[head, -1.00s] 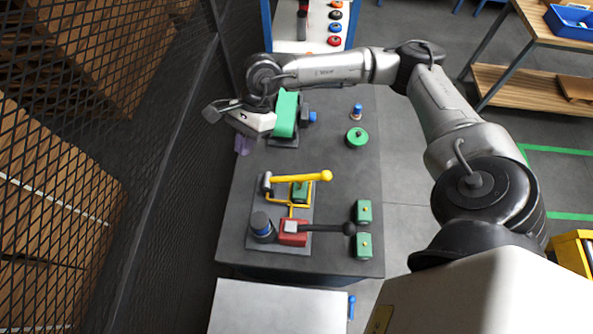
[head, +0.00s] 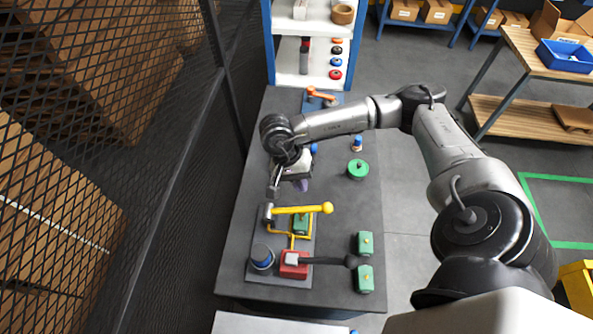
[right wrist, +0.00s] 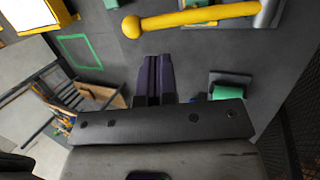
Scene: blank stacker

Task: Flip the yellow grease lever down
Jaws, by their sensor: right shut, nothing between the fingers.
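The yellow grease lever (head: 300,210) is a bar with a ball knob at its right end, pivoted at the left on a grey plate. It lies across the head view, above a green block and a yellow frame. In the right wrist view the lever (right wrist: 200,17) crosses the top, ball at the left. My right gripper (head: 301,185) is just beyond the lever in the head view, its purple fingers pointing down. In the wrist view its fingers (right wrist: 154,60) are together and empty, with a visible gap to the lever. My left gripper is not in view.
Green blocks (head: 364,278) stand at right. A green round part (head: 357,169) sits farther back. A mesh fence (head: 150,150) runs along the left.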

